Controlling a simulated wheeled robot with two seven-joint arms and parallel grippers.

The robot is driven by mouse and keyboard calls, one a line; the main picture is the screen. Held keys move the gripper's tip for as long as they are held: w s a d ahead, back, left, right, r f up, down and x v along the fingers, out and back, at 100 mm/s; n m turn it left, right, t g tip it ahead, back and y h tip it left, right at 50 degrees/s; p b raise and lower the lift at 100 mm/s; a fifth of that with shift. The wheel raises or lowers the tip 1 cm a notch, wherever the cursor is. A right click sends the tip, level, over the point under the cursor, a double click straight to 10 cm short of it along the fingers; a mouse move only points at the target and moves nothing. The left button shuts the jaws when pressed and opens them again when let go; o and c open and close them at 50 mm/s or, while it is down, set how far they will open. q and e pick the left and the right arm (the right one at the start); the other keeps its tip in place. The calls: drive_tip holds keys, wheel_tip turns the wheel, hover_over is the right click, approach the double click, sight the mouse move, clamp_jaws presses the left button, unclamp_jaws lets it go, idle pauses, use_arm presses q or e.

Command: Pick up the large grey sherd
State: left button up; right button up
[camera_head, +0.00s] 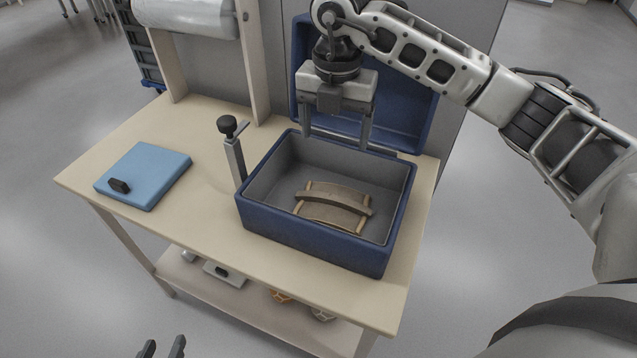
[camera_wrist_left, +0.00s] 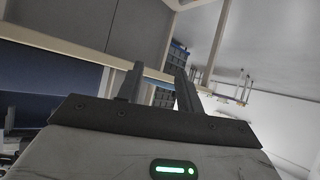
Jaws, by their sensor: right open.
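A curved brown-grey piece (camera_head: 345,194), which seems to be a sherd, lies on the floor of the open blue box (camera_head: 315,240). A darker curved bar (camera_head: 333,200) lies across it, and pale strips show at its edges. No clearly grey sherd stands out. My right gripper (camera_head: 337,138) is open and empty, pointing down above the back part of the box, apart from the piece. My left gripper (camera_head: 162,350) shows only its fingertips at the bottom edge. In the left wrist view (camera_wrist_left: 157,82) its fingers are apart with nothing between them.
The wooden bench (camera_head: 205,225) has free room left of the box. A blue pad (camera_head: 145,175) with a small black object lies there. An upright post with a black knob (camera_head: 229,126) stands beside the box. The raised blue lid (camera_head: 405,120) stands behind.

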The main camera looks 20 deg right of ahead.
hover_over(333, 198)
wheel_tip(333, 198, down, 5)
wheel_tip(333, 198, down, 4)
drive_tip(key=shift+w+d+f, duration=0.1)
drive_tip(key=shift+d, duration=0.05)
drive_tip(key=shift+f, duration=0.45)
wheel_tip(333, 198, down, 4)
drive_tip(key=shift+f+p, duration=0.2)
drive_tip(key=shift+p, duration=0.3)
drive_tip(key=shift+f, duration=0.2)
drive_tip(key=c, duration=1.3)
use_arm(q)
drive_tip(key=s, duration=0.2)
drive_tip(key=shift+s+f, duration=0.3)
